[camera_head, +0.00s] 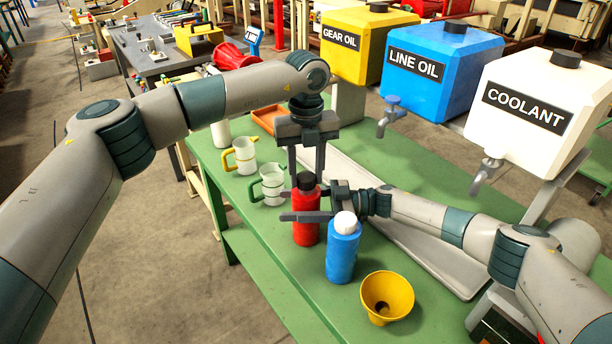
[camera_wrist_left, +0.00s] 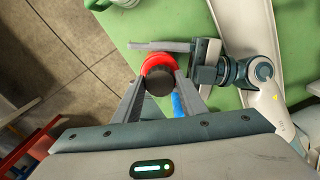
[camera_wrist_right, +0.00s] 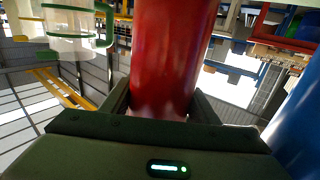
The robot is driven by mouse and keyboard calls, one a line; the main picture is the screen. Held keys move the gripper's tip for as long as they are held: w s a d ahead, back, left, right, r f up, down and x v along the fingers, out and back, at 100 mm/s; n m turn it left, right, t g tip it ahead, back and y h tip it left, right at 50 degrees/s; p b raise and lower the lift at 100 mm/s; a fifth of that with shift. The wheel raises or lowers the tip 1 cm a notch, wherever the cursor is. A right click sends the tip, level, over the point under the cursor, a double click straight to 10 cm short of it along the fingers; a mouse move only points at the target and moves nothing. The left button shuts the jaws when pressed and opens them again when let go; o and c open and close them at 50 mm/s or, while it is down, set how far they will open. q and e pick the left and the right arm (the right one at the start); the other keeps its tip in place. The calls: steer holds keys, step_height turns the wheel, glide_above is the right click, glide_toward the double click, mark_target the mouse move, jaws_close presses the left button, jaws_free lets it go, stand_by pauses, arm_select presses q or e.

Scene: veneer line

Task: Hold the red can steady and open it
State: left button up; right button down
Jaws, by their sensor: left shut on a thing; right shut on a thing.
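The red can (camera_head: 306,222) stands upright on the green table, with a black cap (camera_head: 306,181) on top. My left gripper (camera_head: 306,178) points down from above and is shut on the black cap. In the left wrist view the cap (camera_wrist_left: 159,82) sits between its fingertips, with the red shoulder of the can (camera_wrist_left: 158,62) around it. My right gripper (camera_head: 304,204) comes in from the right and is shut around the can's body. The right wrist view shows the red body (camera_wrist_right: 168,60) between its fingers.
A blue bottle (camera_head: 343,250) with a white cap stands just in front of the can. A yellow funnel (camera_head: 387,297) lies nearer the front. Two clear jugs (camera_head: 272,186) stand behind left. A grey tray (camera_head: 430,250) lies right, below the tanks (camera_head: 440,68).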

mark_target(306, 176)
arm_select(q)
steer(key=shift+r, duration=0.4)
steer(key=shift+r, duration=1.95)
arm_select(e)
steer(key=c, duration=0.6)
jaws_free()
arm_select(q)
step_height(306, 176, down, 2)
steer(key=shift+f+b, duration=0.1)
steer(key=shift+b, duration=0.9)
arm_select(e)
steer(key=shift+w+d, duration=0.15)
steer(key=shift+d, duration=2.85)
steer(key=shift+w+d, duration=0.1)
steer(key=shift+d, duration=2.9)
